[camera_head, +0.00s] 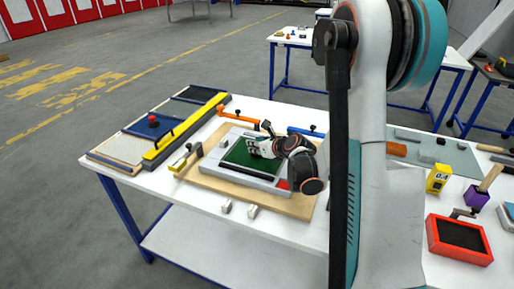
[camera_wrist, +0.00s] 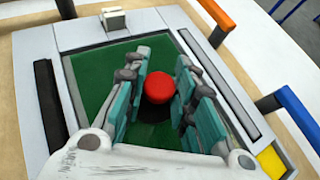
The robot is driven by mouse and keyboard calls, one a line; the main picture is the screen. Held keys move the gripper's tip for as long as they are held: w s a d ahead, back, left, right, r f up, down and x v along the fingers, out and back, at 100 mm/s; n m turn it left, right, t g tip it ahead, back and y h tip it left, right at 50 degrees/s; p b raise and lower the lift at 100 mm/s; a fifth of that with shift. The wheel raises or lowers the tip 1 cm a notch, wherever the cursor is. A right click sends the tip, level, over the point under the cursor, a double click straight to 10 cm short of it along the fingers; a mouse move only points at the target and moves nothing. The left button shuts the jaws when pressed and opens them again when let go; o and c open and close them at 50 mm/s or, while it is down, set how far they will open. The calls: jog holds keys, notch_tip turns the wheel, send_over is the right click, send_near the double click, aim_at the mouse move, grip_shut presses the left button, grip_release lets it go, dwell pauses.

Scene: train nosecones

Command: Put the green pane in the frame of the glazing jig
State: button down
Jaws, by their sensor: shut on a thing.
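The green pane (camera_head: 238,157) lies flat at the opening of the grey frame of the glazing jig (camera_head: 213,168). In the wrist view the pane (camera_wrist: 95,72) shows inside the frame's edges (camera_wrist: 75,38), with a red knob (camera_wrist: 159,88) on a dark round base standing on it. My gripper (camera_wrist: 163,75) has its teal-padded fingers on either side of this knob, shut on it. In the head view my gripper (camera_head: 257,148) is low over the pane. My gripper hides the pane's near part, and I cannot tell whether the pane is fully seated.
A wooden board (camera_head: 285,206) carries the jig. Around it are an orange clamp (camera_head: 240,119), a blue clamp (camera_head: 305,131), a yellow-ended clamp (camera_head: 181,163) and small pale blocks (camera_head: 252,211). A rack with a blue pane (camera_head: 146,130) stands left. A red tray (camera_head: 458,240) stands right.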

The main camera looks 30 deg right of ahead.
jog(key=shift+f, duration=0.1)
jog(key=c, duration=1.3)
grip_release()
jog(key=shift+r, duration=0.2)
jog(key=shift+s+r, duration=0.15)
jog(key=shift+s, duration=0.15)
jog(key=p+v, duration=0.3)
jog(key=v, duration=0.8)
jog(key=shift+s, duration=0.2)
jog(key=shift+r, duration=0.1)
